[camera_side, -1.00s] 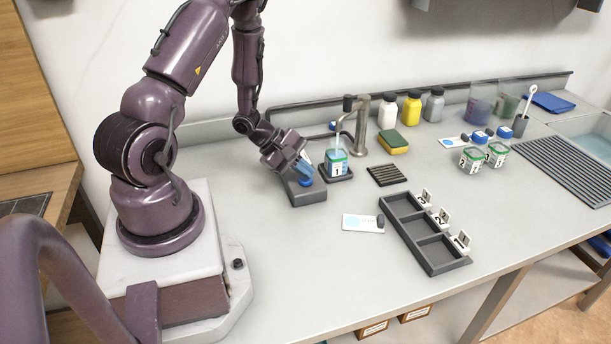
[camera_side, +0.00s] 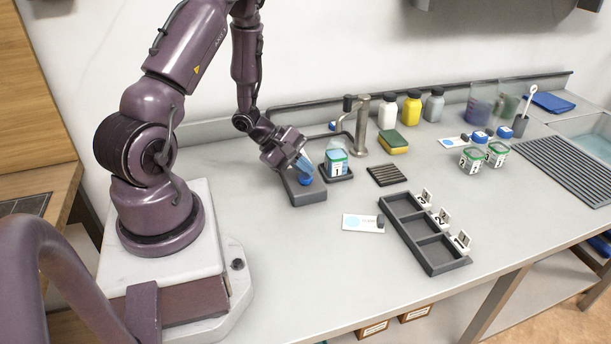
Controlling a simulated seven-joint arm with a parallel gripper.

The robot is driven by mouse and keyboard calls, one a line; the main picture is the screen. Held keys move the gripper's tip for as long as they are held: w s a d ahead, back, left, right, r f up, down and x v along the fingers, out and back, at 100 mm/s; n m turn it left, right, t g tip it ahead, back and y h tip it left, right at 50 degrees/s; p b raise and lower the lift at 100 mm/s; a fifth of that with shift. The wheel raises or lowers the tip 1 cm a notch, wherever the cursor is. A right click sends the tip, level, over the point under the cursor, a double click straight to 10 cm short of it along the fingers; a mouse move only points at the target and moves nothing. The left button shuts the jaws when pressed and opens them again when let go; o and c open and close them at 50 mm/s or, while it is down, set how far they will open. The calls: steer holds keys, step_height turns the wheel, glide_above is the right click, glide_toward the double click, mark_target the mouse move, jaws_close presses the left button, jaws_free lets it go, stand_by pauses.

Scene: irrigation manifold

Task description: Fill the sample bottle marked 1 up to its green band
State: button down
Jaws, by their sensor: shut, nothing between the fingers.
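The sample bottle marked 1 (camera_side: 337,165) stands upright under the tap (camera_side: 359,125), on a small dark tray (camera_side: 348,177). It holds light blue liquid, and its green band shows near the top. The liquid's exact height against the band is too small to tell. No stream shows below the spout. To its left is a dark grey block (camera_side: 311,194) with a blue button (camera_side: 305,180). My gripper (camera_side: 306,167) is shut and empty, just above the button, its fingers pointing down at it. A small gap seems to show, but contact is hard to judge.
A slotted dark rack (camera_side: 428,263) with numbered tags and a card (camera_side: 362,223) lie in front. Bottles 2 (camera_side: 472,160) and 3 (camera_side: 496,154) stand right. The front left counter is clear.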

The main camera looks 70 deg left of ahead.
mark_target(304, 178)
steer(key=shift+r, duration=0.65)
steer(key=shift+r, duration=2.5)
steer(key=shift+s+d, duration=0.1)
steer(key=s+d+r+m+g+y, duration=0.1)
steer(key=s+d+r+m, duration=0.3)
steer(key=d+r+m, duration=0.5)
steer(key=s+d+r+m+g+y, duration=0.1)
steer(key=s+d+r+m, duration=0.3)
steer(key=d+r+m, duration=0.6)
step_height(304, 178, up, 4)
steer(key=m+y, duration=0.1)
steer(key=m, duration=0.2)
steer(key=shift+s+f+g+y, duration=0.15)
steer(key=shift+s+g+y, duration=0.25)
